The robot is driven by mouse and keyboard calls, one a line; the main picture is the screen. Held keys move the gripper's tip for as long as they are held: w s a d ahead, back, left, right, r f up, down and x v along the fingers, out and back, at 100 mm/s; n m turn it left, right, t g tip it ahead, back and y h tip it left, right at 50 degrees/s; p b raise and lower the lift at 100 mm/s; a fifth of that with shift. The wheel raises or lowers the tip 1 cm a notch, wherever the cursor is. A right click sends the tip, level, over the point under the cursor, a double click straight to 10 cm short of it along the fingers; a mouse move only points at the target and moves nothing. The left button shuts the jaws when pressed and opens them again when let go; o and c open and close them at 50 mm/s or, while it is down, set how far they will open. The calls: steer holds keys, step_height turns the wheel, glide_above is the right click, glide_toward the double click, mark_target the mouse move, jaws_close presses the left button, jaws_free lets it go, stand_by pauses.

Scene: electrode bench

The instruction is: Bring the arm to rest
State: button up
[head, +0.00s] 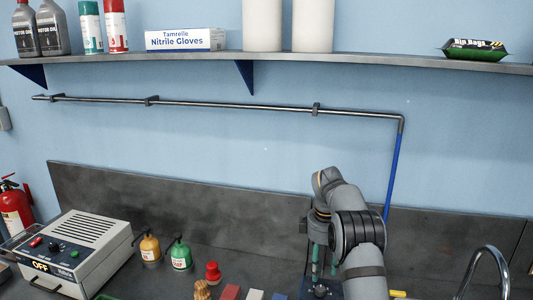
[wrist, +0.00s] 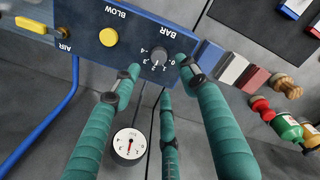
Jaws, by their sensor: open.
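My arm (head: 358,240) reaches in at the lower right of the head view, bent over, with its wrist high. My gripper (head: 323,268) points down over a blue control panel (head: 335,291); the arm partly hides it. The panel (wrist: 85,30) lies beyond the tips, with a yellow button (wrist: 108,37) and a grey knob (wrist: 158,58) marked BAR. Whether the fingertips touch the panel cannot be told.
A round gauge (wrist: 129,146) shows between the fingers. An instrument box (head: 75,250) reads OFF at left. Yellow (head: 149,248) and green (head: 180,255) bottles, a red knobbed piece (head: 212,272) and small blocks (head: 230,292) stand nearby. A shelf (head: 380,60) and pipe (head: 230,105) run above.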

steer(key=shift+w+d+r+m, duration=0.1)
steer(key=shift+w+r+m, duration=0.15)
steer(key=shift+r, duration=0.3)
steer(key=shift+w+r+m, duration=0.1)
steer(key=shift+r+m, duration=0.15)
steer(key=shift+r, duration=0.25)
